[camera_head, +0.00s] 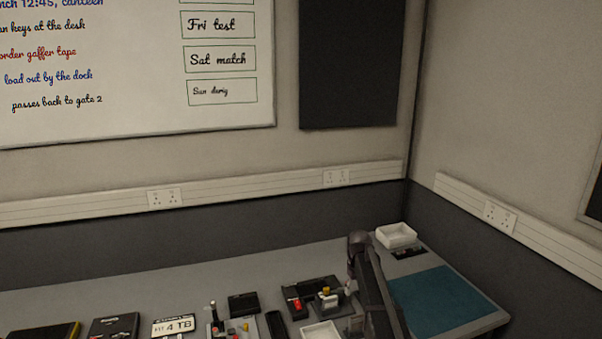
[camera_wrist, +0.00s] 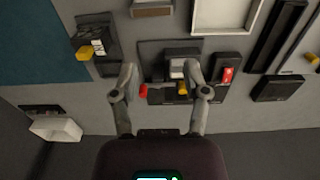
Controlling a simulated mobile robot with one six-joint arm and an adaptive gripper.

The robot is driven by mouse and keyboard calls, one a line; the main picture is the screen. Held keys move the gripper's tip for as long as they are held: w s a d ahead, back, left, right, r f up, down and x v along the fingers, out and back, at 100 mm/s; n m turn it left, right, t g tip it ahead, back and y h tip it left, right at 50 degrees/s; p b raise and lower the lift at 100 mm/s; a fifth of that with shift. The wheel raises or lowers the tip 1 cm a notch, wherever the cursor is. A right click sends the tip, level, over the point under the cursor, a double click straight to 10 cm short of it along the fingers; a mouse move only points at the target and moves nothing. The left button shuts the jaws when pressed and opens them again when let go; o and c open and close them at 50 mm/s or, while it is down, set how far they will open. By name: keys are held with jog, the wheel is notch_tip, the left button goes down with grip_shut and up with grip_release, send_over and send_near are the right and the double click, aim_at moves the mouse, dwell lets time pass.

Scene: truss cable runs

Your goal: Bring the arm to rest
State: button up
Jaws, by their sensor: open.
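My gripper (camera_wrist: 160,75) is open in the wrist view, its two fingers spread apart with nothing held between them. It is over the bench, and a dark device with a pale block (camera_wrist: 178,68) shows just beyond and between the fingertips. I cannot tell how high above it the fingers are. In the head view my dark arm slants over the right part of the bench (camera_head: 285,264), and the gripper cannot be made out clearly there.
A white tray (camera_head: 396,235) stands at the back right by a teal mat (camera_head: 435,300). Several dark devices with red and yellow parts crowd the bench near my arm, with another white tray (camera_head: 321,331) in front. A whiteboard (camera_head: 135,75) hangs on the wall behind.

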jog(key=s+f+m+b, duration=0.1)
jog(key=s+f+b, duration=0.3)
jog(key=s, duration=1)
jog(key=s+a+f+m+b, duration=0.1)
jog(key=s+f+b, duration=0.4)
jog(key=s, duration=1)
jog(key=shift+f+m, duration=0.15)
jog(key=shift+m, duration=0.65)
jog(key=shift+s, duration=0.1)
